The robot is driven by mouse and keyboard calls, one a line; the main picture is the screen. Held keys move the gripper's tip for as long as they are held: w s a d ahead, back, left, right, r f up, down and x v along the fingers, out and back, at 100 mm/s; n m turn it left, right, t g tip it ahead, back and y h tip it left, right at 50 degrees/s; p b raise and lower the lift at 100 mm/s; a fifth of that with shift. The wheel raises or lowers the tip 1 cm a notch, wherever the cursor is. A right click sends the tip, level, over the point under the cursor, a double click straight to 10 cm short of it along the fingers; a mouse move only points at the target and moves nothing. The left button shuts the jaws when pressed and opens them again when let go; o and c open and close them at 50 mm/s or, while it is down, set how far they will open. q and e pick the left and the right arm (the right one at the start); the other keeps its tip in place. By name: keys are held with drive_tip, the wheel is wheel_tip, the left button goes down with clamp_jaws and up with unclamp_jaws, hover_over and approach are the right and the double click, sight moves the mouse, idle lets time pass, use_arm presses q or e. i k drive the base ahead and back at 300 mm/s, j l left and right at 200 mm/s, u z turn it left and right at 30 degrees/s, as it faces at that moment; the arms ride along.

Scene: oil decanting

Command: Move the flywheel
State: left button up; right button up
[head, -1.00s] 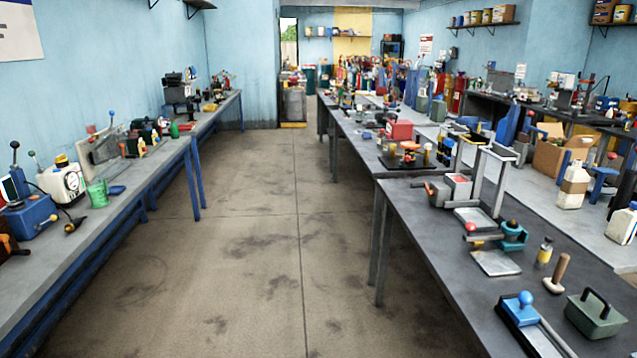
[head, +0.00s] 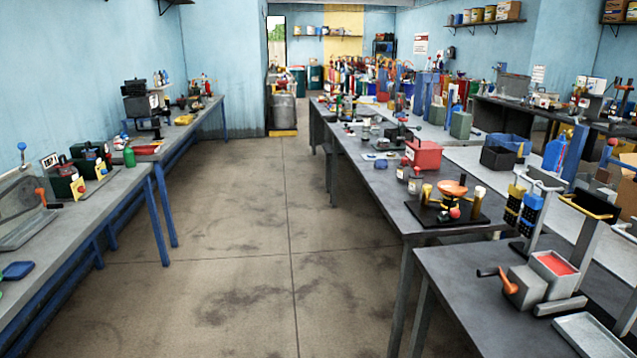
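I cannot make out a flywheel for certain among the many workshop items. On the right-hand bench a black-based device with an orange bowl-shaped top (head: 452,187) stands near the end of the middle table. Closer, a grey block device with an orange-handled crank (head: 510,284) and a red-topped box (head: 556,264) stand on the nearest table. Neither of my grippers is in the head view.
A clear concrete aisle (head: 235,255) runs ahead between the left bench (head: 125,190) and the right-hand tables (head: 400,210). A grey drum (head: 283,110) stands at the far end by a doorway. A red box (head: 424,154) sits on the middle table.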

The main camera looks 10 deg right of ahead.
sight(447, 187)
drive_tip(key=i+z, duration=0.1)
drive_tip(key=i, duration=1)
drive_tip(key=i+j+z, duration=0.1)
drive_tip(key=i, duration=0.95)
drive_tip(key=i+z, duration=0.15)
drive_tip(key=z, duration=0.3)
drive_tip(key=i+j+z, duration=0.1)
drive_tip(key=z, duration=0.35)
drive_tip(key=i+j+z, duration=0.15)
drive_tip(key=z, duration=0.3)
drive_tip(key=i+j+z, duration=0.15)
drive_tip(key=z, duration=0.3)
